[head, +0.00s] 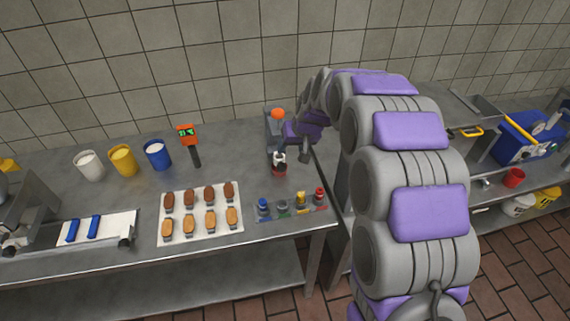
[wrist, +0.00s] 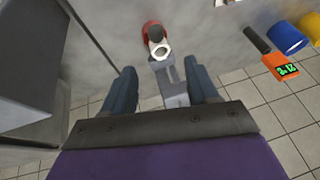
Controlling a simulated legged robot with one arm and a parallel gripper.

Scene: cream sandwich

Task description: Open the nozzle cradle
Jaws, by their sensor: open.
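The nozzle cradle is a grey upright stand (head: 275,130) with an orange knob (head: 278,114) on top. A pale ring (head: 280,158) sits low on its front, above a red base (head: 280,170). In the wrist view the grey cradle body (wrist: 172,88) lies between the fingers, with the ring (wrist: 162,51) and the red base (wrist: 150,29) beyond them. My gripper (head: 291,131) is at the cradle's right side, near its upper part. In the wrist view my gripper (wrist: 163,88) is open, one finger on each side of the cradle. I cannot tell whether either finger touches it.
A rack (head: 291,214) with several coloured nozzles stands at the front table edge. Left of it is a white tray (head: 202,238) of brown and tan pieces. White (head: 88,166), yellow (head: 123,160) and blue (head: 157,155) cups and an orange display (head: 187,134) stand behind.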

